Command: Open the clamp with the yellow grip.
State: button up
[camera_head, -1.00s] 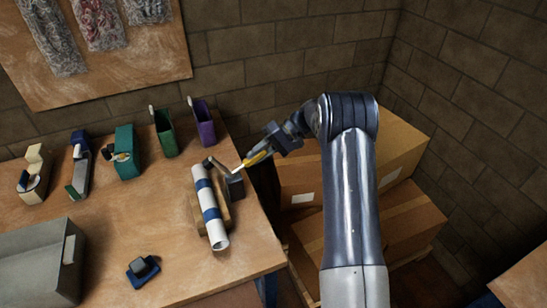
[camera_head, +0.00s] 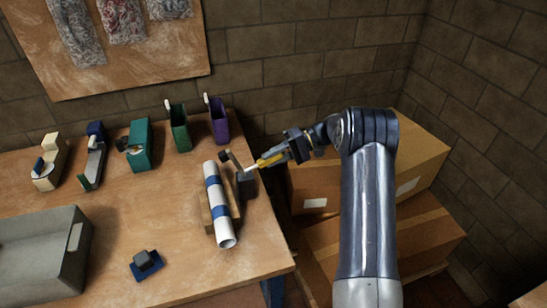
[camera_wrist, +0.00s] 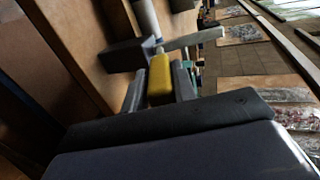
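The clamp (camera_head: 247,184) stands at the right end of the workbench, with a dark base. Its bar (camera_head: 233,162) slopes up and its dark tip is clear of the white tube with blue bands (camera_head: 217,203). The yellow grip (camera_head: 272,159) points right, away from the tube. My gripper (camera_head: 284,155) is at it from the right. In the wrist view the yellow grip (camera_wrist: 160,80) lies between the two fingers of my gripper (camera_wrist: 160,88), close against both; the bar (camera_wrist: 195,38) and part of the tube (camera_wrist: 147,16) show beyond.
Cardboard boxes (camera_head: 420,165) stand right of the bench, under my arm. Purple (camera_head: 219,122) and green (camera_head: 180,130) holders and a teal dispenser (camera_head: 139,146) line the back. A grey bin (camera_head: 38,250) and small blue item (camera_head: 146,264) are left and in front.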

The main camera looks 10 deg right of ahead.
jog(key=o, duration=0.3)
jog(key=shift+o, duration=0.2)
jog(key=b+v, duration=0.1)
jog(key=v, duration=1)
jog(key=shift+b, duration=0.35)
jog(key=shift+a, duration=0.2)
jog(key=p+x, duration=0.1)
jog(key=x, duration=0.9)
jog(key=shift+s+a+f+p, duration=0.15)
jog(key=shift+a+p, duration=0.2)
jog(key=shift+p, duration=0.05)
